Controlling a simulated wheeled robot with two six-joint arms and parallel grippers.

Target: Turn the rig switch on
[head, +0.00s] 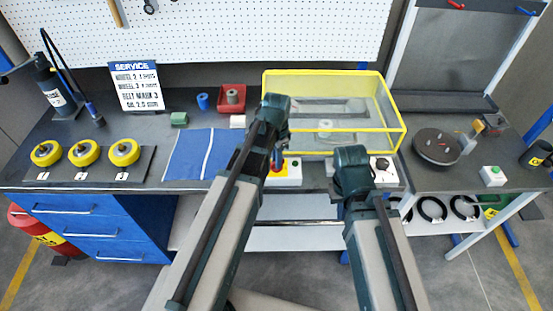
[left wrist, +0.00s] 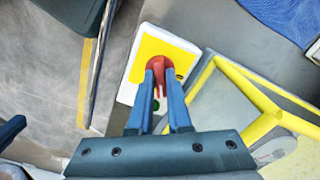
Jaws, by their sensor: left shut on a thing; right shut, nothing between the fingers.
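The rig switch (head: 293,172) is a white box with a yellow plate at the front edge of the bench. In the left wrist view the switch (left wrist: 150,46) has a red knob (left wrist: 157,62) on its plate and a small green mark below. My left gripper (head: 277,160) reaches down over the switch. In the left wrist view its blue fingers (left wrist: 162,82) are shut on the red knob, one on each side. My right gripper (head: 352,160) is shut and empty, over the bench front between the switch and a black dial. Its fingertips are hidden in the head view.
A clear box with yellow edges (head: 390,140) stands just behind the switch. A blue mat (head: 190,155) lies to the left, with several yellow rollers (head: 84,153) beyond it. The black dial (head: 382,164) is right of my right gripper. A round black plate (head: 436,146) sits further right.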

